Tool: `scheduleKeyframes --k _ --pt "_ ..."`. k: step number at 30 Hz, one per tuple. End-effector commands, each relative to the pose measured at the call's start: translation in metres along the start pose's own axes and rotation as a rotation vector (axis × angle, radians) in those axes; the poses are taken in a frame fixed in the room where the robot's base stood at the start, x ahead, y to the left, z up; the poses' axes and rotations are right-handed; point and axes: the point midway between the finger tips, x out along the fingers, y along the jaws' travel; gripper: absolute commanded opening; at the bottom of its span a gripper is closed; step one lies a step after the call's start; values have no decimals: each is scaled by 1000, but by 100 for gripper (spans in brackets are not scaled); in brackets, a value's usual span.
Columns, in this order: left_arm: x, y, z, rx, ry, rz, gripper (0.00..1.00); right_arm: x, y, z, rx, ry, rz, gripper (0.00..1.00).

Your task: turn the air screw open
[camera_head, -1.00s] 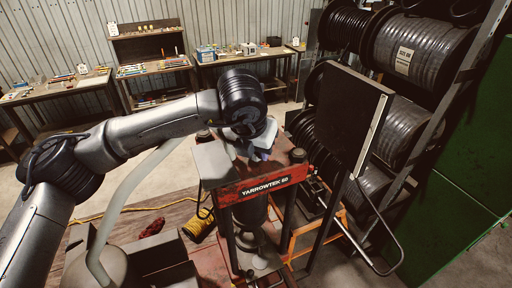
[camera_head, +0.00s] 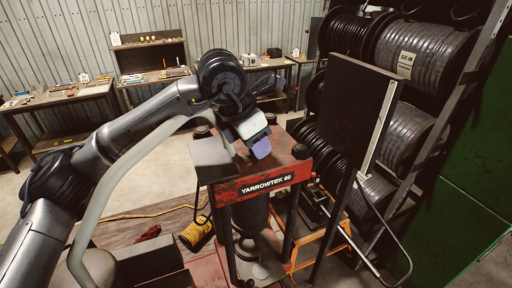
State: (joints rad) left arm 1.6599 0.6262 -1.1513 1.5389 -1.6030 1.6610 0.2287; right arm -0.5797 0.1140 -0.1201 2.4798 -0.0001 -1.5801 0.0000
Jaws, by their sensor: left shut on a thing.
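The red crimping press (camera_head: 268,190), lettered YARROWTEK 60, stands in the middle of the view. My left arm comes in from the left, and my left gripper (camera_head: 260,148), with pale violet fingertips, points down at the press's top just behind its red front beam. It is shut on the air screw. The screw itself is hidden by the fingers and wrist, so I cannot tell how far it is turned. My right gripper is out of view.
A dark upright panel (camera_head: 350,115) stands close to the right of the press, with hose reels (camera_head: 425,55) behind it. Workbenches (camera_head: 60,98) line the back wall, with open floor in front.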

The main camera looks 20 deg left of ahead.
Motion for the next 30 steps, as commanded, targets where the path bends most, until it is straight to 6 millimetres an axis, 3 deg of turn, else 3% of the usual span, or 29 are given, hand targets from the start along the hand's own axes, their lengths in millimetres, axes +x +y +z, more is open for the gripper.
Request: scheduleKeyframes --k 18,30 --pt "-2 2 2 525 -1 -220 12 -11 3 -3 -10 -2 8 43" --pt "-2 2 2 758 0 -314 12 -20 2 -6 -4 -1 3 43"
